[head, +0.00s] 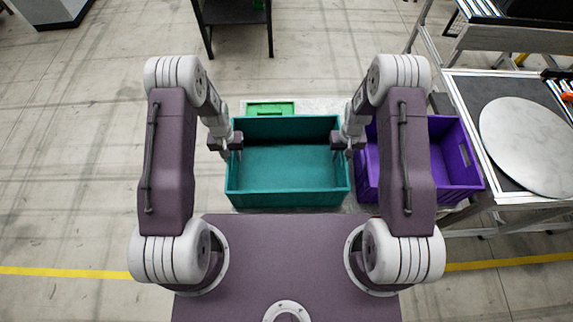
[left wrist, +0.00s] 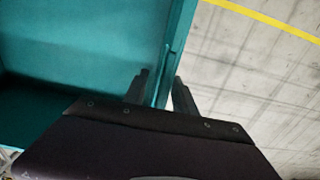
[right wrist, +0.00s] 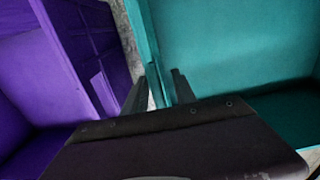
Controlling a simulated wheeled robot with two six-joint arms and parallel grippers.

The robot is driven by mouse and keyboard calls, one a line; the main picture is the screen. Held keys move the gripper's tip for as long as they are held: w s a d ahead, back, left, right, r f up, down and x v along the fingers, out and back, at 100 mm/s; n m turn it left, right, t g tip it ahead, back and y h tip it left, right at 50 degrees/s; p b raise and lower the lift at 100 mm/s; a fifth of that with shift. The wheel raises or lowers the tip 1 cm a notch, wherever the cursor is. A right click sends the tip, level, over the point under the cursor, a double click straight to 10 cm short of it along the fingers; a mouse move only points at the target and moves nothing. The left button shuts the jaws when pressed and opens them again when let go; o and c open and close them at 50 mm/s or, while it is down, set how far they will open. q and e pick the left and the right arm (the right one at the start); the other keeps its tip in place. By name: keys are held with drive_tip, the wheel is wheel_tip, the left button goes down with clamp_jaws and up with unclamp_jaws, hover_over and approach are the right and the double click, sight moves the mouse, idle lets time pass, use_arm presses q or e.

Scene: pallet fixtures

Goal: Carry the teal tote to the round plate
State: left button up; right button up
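The teal tote (head: 288,196) stands open and looks empty in front of my base, in the middle of the head view. The round plate (head: 527,147) is a pale grey disc on a dark-topped table at the right. My left gripper (head: 232,146) is at the tote's left wall, with one finger inside and one outside; that wall (left wrist: 172,55) shows in the left wrist view. My right gripper (head: 345,146) straddles the right wall (right wrist: 153,62) the same way. Both look open, with small gaps beside the walls. Fingertip contact is hard to see.
A purple tote (head: 463,172) stands close to the teal tote's right side, partly behind my right arm. A green container (head: 270,108) is just behind the teal tote. The plate's table (head: 470,95) has a metal frame. Floor is clear at left.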

use_arm(q)
drive_tip(key=shift+f, duration=0.35)
use_arm(e)
drive_tip(key=shift+f, duration=0.3)
use_arm(q)
drive_tip(key=shift+w+f, duration=0.15)
drive_tip(key=shift+f, duration=0.05)
use_arm(e)
drive_tip(key=shift+w+f, duration=0.15)
drive_tip(key=shift+f, duration=0.05)
use_arm(q)
drive_tip(key=shift+c, duration=0.3)
use_arm(e)
drive_tip(key=shift+c, duration=0.3)
use_arm(q)
drive_tip(key=shift+r, duration=0.1)
clamp_jaws()
use_arm(e)
clamp_jaws()
drive_tip(key=shift+r, duration=0.1)
